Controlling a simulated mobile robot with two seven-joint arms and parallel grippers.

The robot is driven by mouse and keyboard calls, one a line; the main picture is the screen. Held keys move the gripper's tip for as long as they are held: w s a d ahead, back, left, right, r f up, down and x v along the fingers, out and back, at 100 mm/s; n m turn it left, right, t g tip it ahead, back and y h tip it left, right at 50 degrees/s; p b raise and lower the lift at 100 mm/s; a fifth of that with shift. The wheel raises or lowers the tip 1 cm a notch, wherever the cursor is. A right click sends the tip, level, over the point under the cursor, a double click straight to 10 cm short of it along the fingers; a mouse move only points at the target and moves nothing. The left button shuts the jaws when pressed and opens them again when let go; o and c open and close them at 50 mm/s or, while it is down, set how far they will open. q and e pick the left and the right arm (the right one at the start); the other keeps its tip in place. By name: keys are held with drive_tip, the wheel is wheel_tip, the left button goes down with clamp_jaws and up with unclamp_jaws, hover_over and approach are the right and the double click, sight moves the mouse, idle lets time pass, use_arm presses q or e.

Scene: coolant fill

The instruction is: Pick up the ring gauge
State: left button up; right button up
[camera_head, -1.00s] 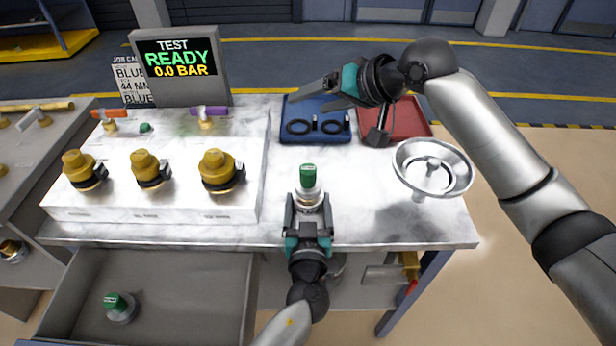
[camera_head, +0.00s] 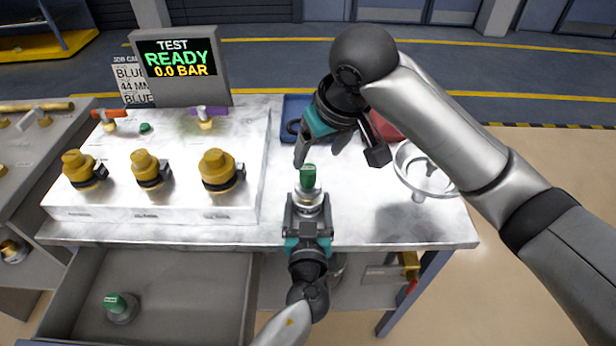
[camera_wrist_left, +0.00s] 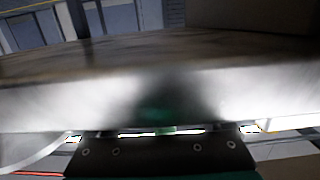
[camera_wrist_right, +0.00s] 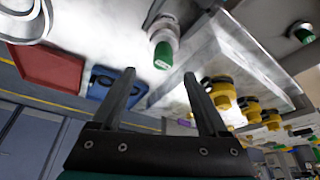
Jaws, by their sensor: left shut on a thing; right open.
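The ring gauge appears to be one of the black rings in the blue tray (camera_head: 290,105) at the back of the bench. One black ring (camera_head: 292,126) shows at the tray's left; my right arm hides much of the tray. The right wrist view also shows the blue tray (camera_wrist_right: 98,92) beyond a finger. My right gripper (camera_head: 320,148) is open and empty, in front of the tray and above the green-topped part. My left gripper (camera_head: 309,207) is shut on the green-topped metal part (camera_head: 308,178), held upright near the bench front.
A red tray (camera_wrist_right: 50,66) lies beside the blue one. A round metal funnel (camera_head: 425,170) stands at the bench's right. The white block with yellow-capped fittings (camera_head: 218,170) fills the left. An open drawer (camera_head: 190,290) below holds another green-topped part (camera_head: 120,307).

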sight(308, 169)
drive_tip(key=x, duration=0.8)
drive_tip(key=shift+a, duration=0.25)
clamp_jaws()
drive_tip(key=shift+r, duration=0.1)
